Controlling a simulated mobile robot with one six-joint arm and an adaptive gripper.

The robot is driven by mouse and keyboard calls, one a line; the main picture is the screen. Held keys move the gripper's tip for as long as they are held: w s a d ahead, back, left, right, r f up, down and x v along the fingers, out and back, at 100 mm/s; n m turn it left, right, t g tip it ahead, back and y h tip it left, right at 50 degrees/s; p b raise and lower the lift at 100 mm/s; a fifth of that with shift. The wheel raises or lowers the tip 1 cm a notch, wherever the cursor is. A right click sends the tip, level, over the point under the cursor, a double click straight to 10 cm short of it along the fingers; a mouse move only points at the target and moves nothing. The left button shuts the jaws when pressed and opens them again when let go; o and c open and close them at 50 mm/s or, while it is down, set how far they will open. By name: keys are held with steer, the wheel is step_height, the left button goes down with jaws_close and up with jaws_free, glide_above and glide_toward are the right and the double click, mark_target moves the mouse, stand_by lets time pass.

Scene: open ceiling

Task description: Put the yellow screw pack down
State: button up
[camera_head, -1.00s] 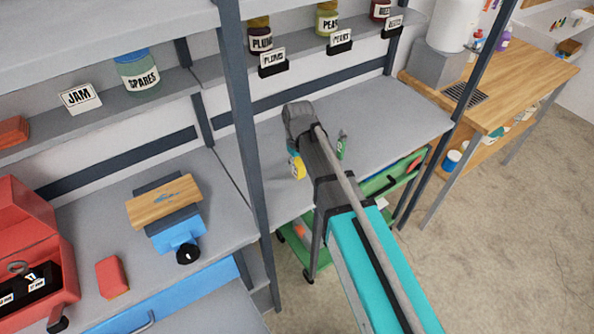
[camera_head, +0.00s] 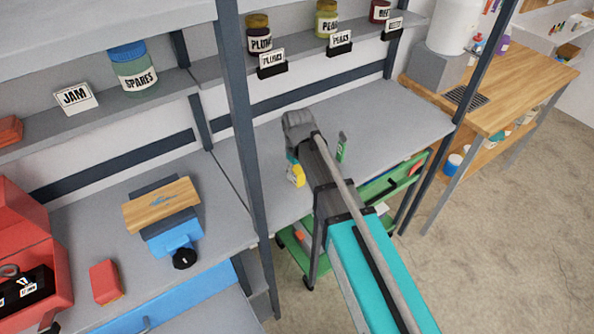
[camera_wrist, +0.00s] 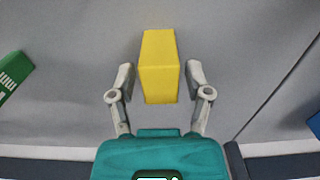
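The yellow screw pack (camera_head: 296,175) is at the grey worktop (camera_head: 385,112), just below the end of my arm in the head view. In the wrist view the yellow pack (camera_wrist: 160,68) lies between the two fingers of my gripper (camera_wrist: 161,80). A narrow gap shows on each side of it, so the fingers are open around it and apart from it.
A green pack (camera_head: 342,147) stands on the worktop to the right; it also shows at the wrist view's left edge (camera_wrist: 12,72). A dark post (camera_head: 245,140) rises at left. A green cart (camera_head: 385,185) is under the worktop. The worktop's right part is clear.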

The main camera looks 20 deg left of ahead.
mark_target(298, 170)
steer(key=shift+r, duration=0.1)
stand_by(0.4)
step_height(298, 170, up, 12)
steer(key=p, duration=1.2)
steer(key=shift+d, duration=0.1)
stand_by(0.9)
steer(key=s+d+m, duration=0.3)
steer(key=d+m, duration=0.2)
steer(key=d, duration=1.3)
steer(key=s+d+m, duration=0.3)
steer(key=d+m, duration=0.2)
steer(key=d, duration=1.2)
steer(key=shift+s+d, duration=0.15)
steer(key=shift+d, duration=0.25)
step_height(298, 170, down, 2)
steer(key=shift+f+b, duration=0.1)
steer(key=shift+b, duration=0.85)
